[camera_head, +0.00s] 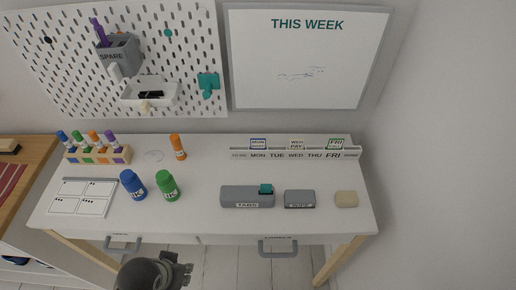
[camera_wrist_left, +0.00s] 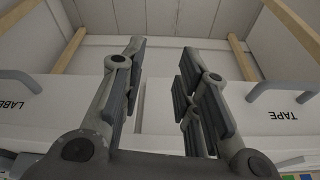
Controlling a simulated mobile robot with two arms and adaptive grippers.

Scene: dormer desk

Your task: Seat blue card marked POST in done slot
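A small blue-edged card (camera_head: 258,144) stands in the rack above the MON label; its text is too small to read. The white slotted rack (camera_head: 350,154) lies along the back right of the desk. Its far-left label (camera_head: 239,155) is too small to read surely. My left gripper (camera_head: 182,271) is low in front of the desk's front edge, well away from the card. In the left wrist view it (camera_wrist_left: 160,70) is open, with nothing between its fingers. My right gripper is not in view.
Other cards stand above WED (camera_head: 296,144) and FRI (camera_head: 336,143). A grey box (camera_head: 233,197), a smaller box (camera_head: 300,199) and a beige block (camera_head: 346,199) sit before the rack. Drawer handles (camera_head: 278,252) project below.

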